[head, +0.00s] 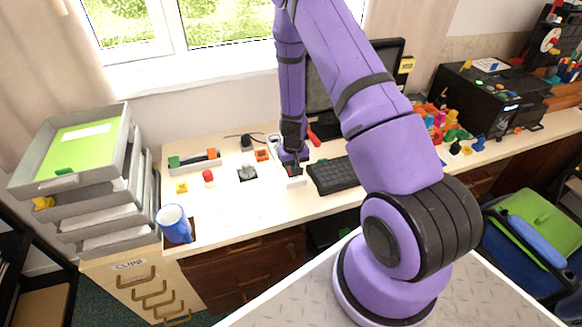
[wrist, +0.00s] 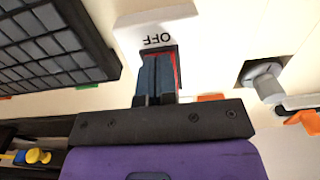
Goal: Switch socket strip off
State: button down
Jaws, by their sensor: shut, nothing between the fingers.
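The white socket strip (head: 293,182) lies on the desk, left of the keyboard, partly hidden by my gripper. In the wrist view the strip (wrist: 150,22) shows its end with the word OFF, which reads upside down. A red switch edge (wrist: 178,62) shows just below that lettering. My gripper (wrist: 158,62) is shut and empty, with its fingertips over the switch, covering most of it. I cannot tell whether the fingertips touch the switch or how the switch is set. In the head view my gripper (head: 293,168) points down at the strip.
A black keyboard (head: 332,176) lies close on the right. A grey knob on a dark base (head: 247,173), a red button (head: 208,177) and a blue mug (head: 174,222) stand to the left. The monitor (head: 390,55) is behind. The desk front between mug and strip is clear.

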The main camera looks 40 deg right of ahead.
notch_tip(320, 180, up, 15)
jog(key=shift+f, duration=0.15)
dwell(0.9)
dwell(0.4)
jog(key=s+a+r+n+t, duration=0.1)
jog(key=s+a+r, duration=0.15)
jog(key=r, duration=0.55)
jog(key=s+a+r+t+y, duration=0.1)
jog(key=s+a+r, duration=0.15)
jog(key=r, duration=0.55)
jog(key=s+a+r+n+t, duration=0.15)
jog(key=a+r, duration=0.25)
jog(key=r, duration=0.4)
jog(key=s+a+r+t, duration=0.1)
jog(key=s+a+r, duration=0.1)
jog(key=s+r, duration=0.4)
jog(key=s+a+r+h, duration=0.1)
jog(key=s+r, duration=0.5)
jog(key=s, duration=0.8)
jog(key=shift+s+a+r+n+t, duration=0.15)
jog(key=shift+s+a+n+t, duration=0.2)
jog(key=shift+a, duration=0.25)
